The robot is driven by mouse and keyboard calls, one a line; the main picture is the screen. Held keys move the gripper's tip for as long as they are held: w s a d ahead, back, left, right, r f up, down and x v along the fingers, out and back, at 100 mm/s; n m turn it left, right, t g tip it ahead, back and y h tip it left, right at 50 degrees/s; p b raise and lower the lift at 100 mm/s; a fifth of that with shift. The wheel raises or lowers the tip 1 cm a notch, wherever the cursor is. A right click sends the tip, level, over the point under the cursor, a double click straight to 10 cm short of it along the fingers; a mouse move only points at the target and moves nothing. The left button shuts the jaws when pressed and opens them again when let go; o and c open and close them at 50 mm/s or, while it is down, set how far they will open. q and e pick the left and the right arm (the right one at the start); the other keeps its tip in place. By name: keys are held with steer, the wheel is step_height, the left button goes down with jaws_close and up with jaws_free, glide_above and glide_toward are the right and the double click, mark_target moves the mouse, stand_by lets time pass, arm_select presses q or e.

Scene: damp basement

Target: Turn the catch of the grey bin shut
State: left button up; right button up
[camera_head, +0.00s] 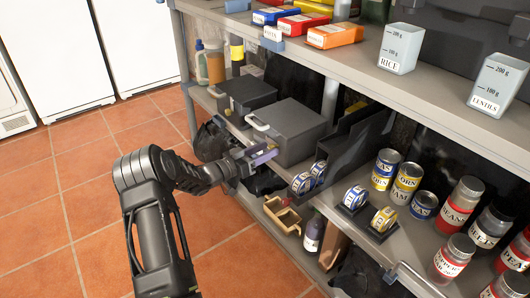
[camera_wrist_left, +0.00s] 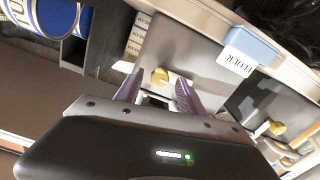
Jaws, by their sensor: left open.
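The grey bin (camera_head: 292,128) stands on the middle shelf, its lid down and a pale handle (camera_head: 257,122) at its front. In the left wrist view its grey face (camera_wrist_left: 200,50) fills the upper middle. A small yellow catch (camera_wrist_left: 159,77) shows on it, between my purple fingertips in the picture. I cannot tell whether they touch it or how far the catch is turned. My left gripper (camera_head: 262,155) is open, close in front of the bin; it also shows in the left wrist view (camera_wrist_left: 157,90). My right gripper is out of view.
A darker bin (camera_head: 250,93) stands left of the grey one; its yellow catch (camera_wrist_left: 275,128) shows in the wrist view. Blue and white tape rolls (camera_head: 302,183), cans and jars sit to the right. The upper shelf (camera_head: 350,70) overhangs the bins. The tiled floor (camera_head: 100,190) is clear.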

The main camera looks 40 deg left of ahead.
arm_select(q)
jaws_close()
stand_by(0.5)
